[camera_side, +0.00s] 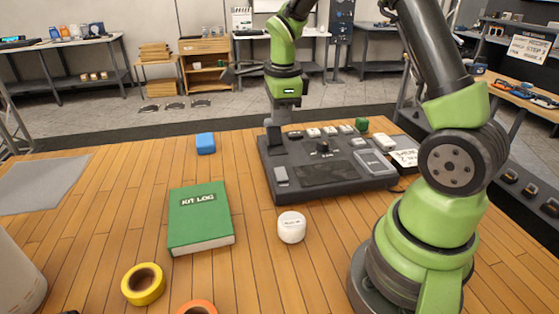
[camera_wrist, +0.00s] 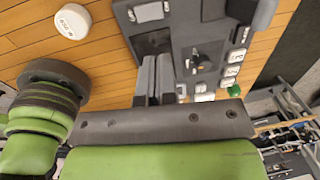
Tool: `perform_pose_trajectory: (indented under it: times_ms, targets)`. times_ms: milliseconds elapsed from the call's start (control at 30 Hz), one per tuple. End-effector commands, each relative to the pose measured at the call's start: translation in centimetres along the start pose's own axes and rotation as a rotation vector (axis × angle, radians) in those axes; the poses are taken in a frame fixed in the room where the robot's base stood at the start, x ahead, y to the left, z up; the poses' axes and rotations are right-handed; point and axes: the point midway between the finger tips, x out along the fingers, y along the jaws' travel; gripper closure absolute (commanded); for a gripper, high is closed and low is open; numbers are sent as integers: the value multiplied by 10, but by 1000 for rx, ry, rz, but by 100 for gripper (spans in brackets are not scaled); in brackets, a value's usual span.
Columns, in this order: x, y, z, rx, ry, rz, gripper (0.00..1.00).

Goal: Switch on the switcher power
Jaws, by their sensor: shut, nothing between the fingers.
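My gripper (camera_side: 273,143) is shut and empty, pointing down at the console's back left part. Its fingers (camera_wrist: 157,62) hide part of the console in the wrist view. Contact is unclear.
A green kit log book (camera_side: 200,217), white round tin (camera_side: 291,227), blue block (camera_side: 205,143) and yellow tape roll (camera_side: 144,284) lie left and front of the console. Table between blue block and console is clear.

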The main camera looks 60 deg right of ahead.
Motion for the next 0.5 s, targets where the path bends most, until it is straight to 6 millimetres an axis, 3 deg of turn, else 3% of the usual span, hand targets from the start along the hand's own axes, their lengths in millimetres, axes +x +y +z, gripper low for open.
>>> perform_pose_trajectory:
  times_ms: [500]
  targets:
    - [104, 2, -1, -1, 2, 5, 100]
